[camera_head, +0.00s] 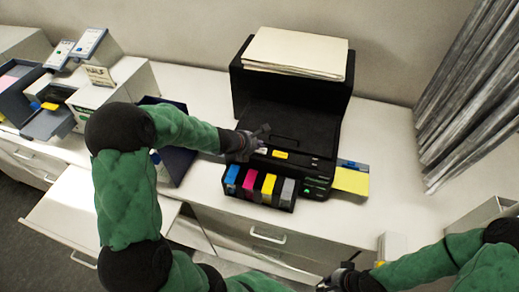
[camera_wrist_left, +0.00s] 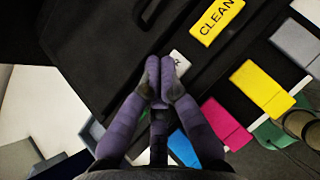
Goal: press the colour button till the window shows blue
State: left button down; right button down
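A black printer (camera_head: 290,125) stands on the white counter. A yellow CLEAN button (camera_wrist_left: 216,18) is on its front panel, also visible in the head view (camera_head: 280,154). A white button (camera_wrist_left: 180,62) with a partly hidden dark mark lies beside it; I cannot read which button it is. My left gripper (camera_wrist_left: 160,75) has its fingertips together, over the edge of the white button; I cannot tell whether they touch it. Small green lit marks (camera_head: 319,181) show at the printer's right front; no blue window is readable. My right gripper (camera_head: 341,275) is low, away from the printer; its fingers are unclear.
Blue, magenta, yellow and grey cartridges (camera_head: 261,185) stand in front of the printer. A paper stack (camera_head: 295,52) lies on top. Yellow paper (camera_head: 351,180) sticks out at the right. Boxes and trays (camera_head: 48,122) crowd the left; an open drawer (camera_head: 65,215) is below.

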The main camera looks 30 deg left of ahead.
aim_at(259, 151)
pick_arm(q)
jog(key=shift+f, duration=0.1)
dwell(0.5)
jog(key=shift+f+b, duration=0.4)
jog(key=shift+b, duration=0.1)
jog(key=shift+f+b, duration=0.4)
jog(key=shift+b, duration=0.05)
dwell(0.7)
jog(key=shift+r, duration=0.1)
jog(key=shift+r+p, duration=0.75)
jog(key=shift+r, duration=0.05)
notch_tip(259, 151, up, 5)
jog(key=p, duration=0.4)
dwell(0.5)
